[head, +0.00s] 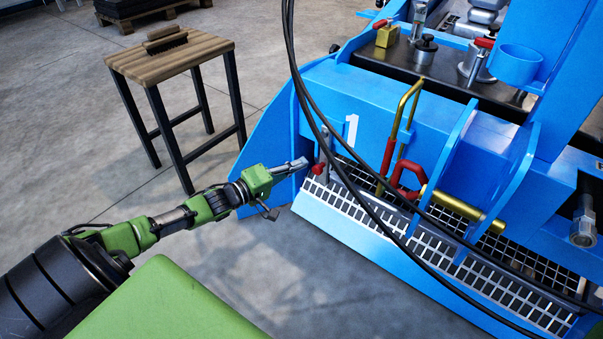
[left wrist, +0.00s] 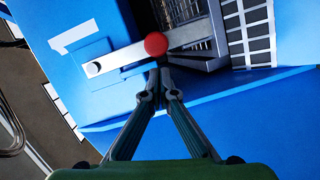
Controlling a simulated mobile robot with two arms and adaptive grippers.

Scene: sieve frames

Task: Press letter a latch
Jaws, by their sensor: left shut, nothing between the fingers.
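A small latch with a red knob (head: 319,169) sits on the blue machine's left end, beside a white mark like a 1. In the left wrist view it is a flat grey bar with a pivot bolt at its left and a round red knob (left wrist: 155,44) at its right. No letter a can be read. My left gripper (head: 303,163) is shut and empty, its tips close to the knob. In the left wrist view the closed fingertips (left wrist: 161,68) lie just below the knob; I cannot tell whether they touch it. My right gripper is not in view.
The blue machine (head: 362,100) carries a metal grating (head: 440,247), a yellow bar handle with red grips (head: 404,110) and a brass rod (head: 465,212). Black cables (head: 301,85) hang across the head view. A wooden table (head: 165,58) with a brush stands at left on open floor.

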